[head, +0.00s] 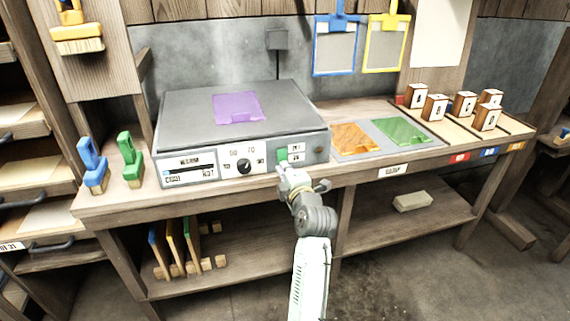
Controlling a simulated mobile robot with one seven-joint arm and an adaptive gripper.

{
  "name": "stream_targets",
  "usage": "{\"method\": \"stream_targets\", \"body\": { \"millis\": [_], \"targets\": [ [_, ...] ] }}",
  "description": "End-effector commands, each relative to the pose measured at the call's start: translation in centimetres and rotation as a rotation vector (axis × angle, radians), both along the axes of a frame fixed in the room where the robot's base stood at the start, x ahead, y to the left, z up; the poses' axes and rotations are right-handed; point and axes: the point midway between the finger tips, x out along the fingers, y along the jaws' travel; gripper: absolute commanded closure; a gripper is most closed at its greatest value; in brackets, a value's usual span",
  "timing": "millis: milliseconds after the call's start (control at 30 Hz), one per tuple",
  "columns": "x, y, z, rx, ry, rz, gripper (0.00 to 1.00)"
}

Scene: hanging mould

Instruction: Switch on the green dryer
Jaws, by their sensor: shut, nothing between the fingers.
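A grey box-shaped machine (180,112) sits on the bench, with a purple sheet (238,107) on top. Its front panel has a black dial (244,167) and small labels. At the panel's right end is a small green part (283,155), perhaps a switch; its position cannot be told. My gripper (283,170) is shut and empty just in front of and below this green part. Whether they touch cannot be told, and the gripper hides part of the panel. No other thing here is clearly a green dryer.
Orange (356,138) and green (403,130) sheets lie right of the machine. Several small wooden blocks (435,107) stand further right. Blue (92,165) and green (130,160) brushes stand left. Blue (316,45) and yellow (366,45) framed screens hang behind. The lower shelf holds a pale block (412,201).

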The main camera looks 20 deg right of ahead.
Motion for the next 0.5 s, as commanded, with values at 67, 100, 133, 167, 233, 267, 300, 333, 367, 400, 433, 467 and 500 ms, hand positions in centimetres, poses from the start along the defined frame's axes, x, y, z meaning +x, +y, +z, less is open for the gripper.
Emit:
{"method": "stream_targets", "body": {
  "millis": [67,100,133,167,233,267,300,333,367,400,433,467,500],
  "targets": [
    [0.33,0.02,0.04,0.000,-0.001,0.000,1.00],
    [0.41,0.01,0.02,0.000,-0.001,0.000,1.00],
    [0.43,0.01,0.00,0.000,-0.001,0.000,1.00],
    [0.44,0.02,-0.02,-0.001,-0.002,0.000,1.00],
    [0.44,0.02,-0.04,-0.001,-0.001,0.000,1.00],
    [0.43,0.02,-0.04,-0.001,-0.001,0.000,1.00],
    [0.43,0.02,-0.04,-0.001,-0.001,0.000,1.00],
    [0.42,0.02,-0.05,-0.001,-0.001,0.000,1.00],
    [0.42,0.02,-0.05,-0.001,-0.001,0.000,1.00],
    [0.42,0.02,-0.07,-0.001,-0.002,0.000,1.00],
    [0.43,0.02,-0.13,-0.001,-0.003,0.000,1.00],
    [0.46,0.02,-0.23,-0.001,-0.005,0.000,1.00],
    [0.52,0.01,-0.40,-0.001,-0.009,0.000,1.00]
  ]
}}
